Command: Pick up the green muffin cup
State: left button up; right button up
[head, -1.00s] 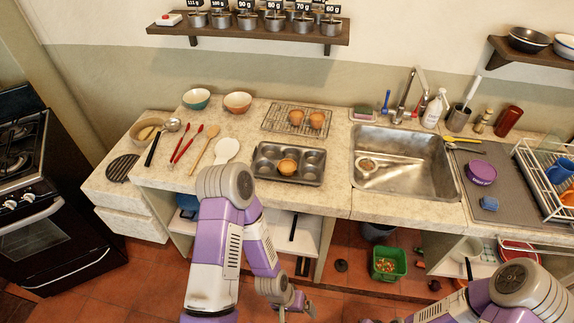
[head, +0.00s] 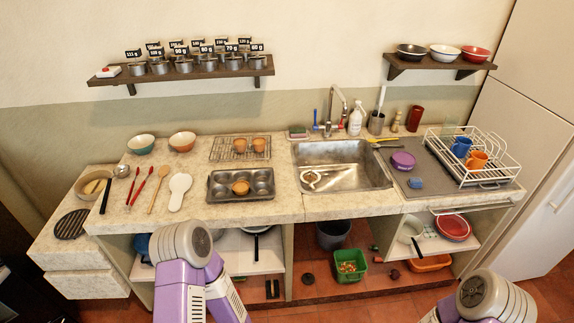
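I cannot make out a green muffin cup in the head view. A muffin (head: 240,187) in an orange-brown cup sits in one compartment of the dark muffin tin (head: 226,196) on the counter. Two similar muffins (head: 240,145) (head: 259,144) stand on the wire cooling rack (head: 222,154) behind the tin. The wall shelf (head: 118,81) at the upper left carries several metal cups (head: 184,66) with weight labels. Upper parts of both my arms show at the bottom edge. Both of my grippers are out of view.
A sink (head: 345,176) lies right of the tin. Bowls (head: 141,144), utensils (head: 160,190) and a spoon rest (head: 179,190) lie to its left. A dish rack (head: 500,165) stands at the right. A green bin (head: 350,265) with contents stands below the counter.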

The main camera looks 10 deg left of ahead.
aim_at(240, 188)
jog(key=z, duration=0.85)
jog(key=i, duration=0.85)
jog(key=u, duration=1.05)
